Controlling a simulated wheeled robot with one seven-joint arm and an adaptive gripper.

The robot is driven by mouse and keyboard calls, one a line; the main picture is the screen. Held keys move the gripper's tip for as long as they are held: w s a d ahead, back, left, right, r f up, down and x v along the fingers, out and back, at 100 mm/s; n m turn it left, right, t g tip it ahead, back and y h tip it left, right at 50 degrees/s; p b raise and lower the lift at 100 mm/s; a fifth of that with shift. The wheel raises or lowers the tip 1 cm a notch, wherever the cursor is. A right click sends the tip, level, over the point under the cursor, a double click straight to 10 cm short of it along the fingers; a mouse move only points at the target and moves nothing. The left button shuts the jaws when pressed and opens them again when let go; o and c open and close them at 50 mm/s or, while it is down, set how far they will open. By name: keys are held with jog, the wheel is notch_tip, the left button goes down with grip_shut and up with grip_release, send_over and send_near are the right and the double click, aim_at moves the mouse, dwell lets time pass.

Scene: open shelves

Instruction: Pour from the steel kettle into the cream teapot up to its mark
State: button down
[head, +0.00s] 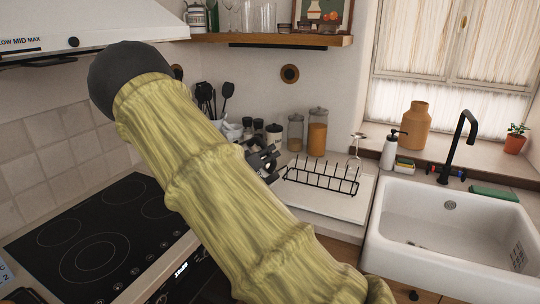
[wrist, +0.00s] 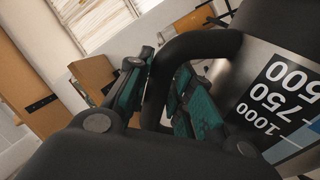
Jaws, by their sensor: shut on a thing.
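My gripper (wrist: 158,95) is shut around the black handle (wrist: 190,46) of the steel kettle (wrist: 245,75) in the wrist view, with a green-padded finger on either side of the handle. The kettle's side has a black scale label (wrist: 268,98) reading 500, 750 and 1000, with a blue strip beside it. Its spout and base are out of frame. In the head view my sleeved arm crosses the middle, and only a dark part of my gripper (head: 263,160) shows past it. The kettle is hidden there. I cannot make out the cream teapot in either view.
A black dish rack (head: 320,178) stands on the drainboard beside the white sink (head: 450,246). Glass jars (head: 317,132) and dark utensils (head: 207,98) stand along the back wall. A black hob (head: 95,245) lies left, below the hood (head: 95,32). A wooden shelf (head: 285,40) hangs above.

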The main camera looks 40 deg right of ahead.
aim_at(261, 143)
jog(key=shift+w+a+r+n+p, duration=0.1)
jog(key=shift+w+r+n+p, duration=0.7)
jog(key=shift+r+n+p, duration=0.25)
jog(key=shift+r+p, duration=0.15)
jog(key=shift+p, duration=0.15)
jog(key=shift+w+a+r+n+p, duration=0.15)
jog(key=shift+w+r+n+p, duration=0.7)
jog(key=shift+p, duration=0.95)
jog(key=shift+s, duration=0.2)
jog(key=shift+s+f+m+b, duration=0.4)
jog(key=shift+f+m+b, duration=0.1)
jog(key=shift+f+b, duration=0.25)
jog(key=shift+s+f+m+b, duration=0.4)
jog(key=shift+f+m+b, duration=0.1)
jog(key=shift+f+b, duration=0.15)
jog(key=shift+s+d+f+m+b, duration=0.25)
jog(key=shift+s+f+m+b, duration=0.3)
jog(key=shift+m, duration=0.25)
jog(key=shift+s+m+b, duration=0.15)
jog(key=shift+m+b, duration=0.15)
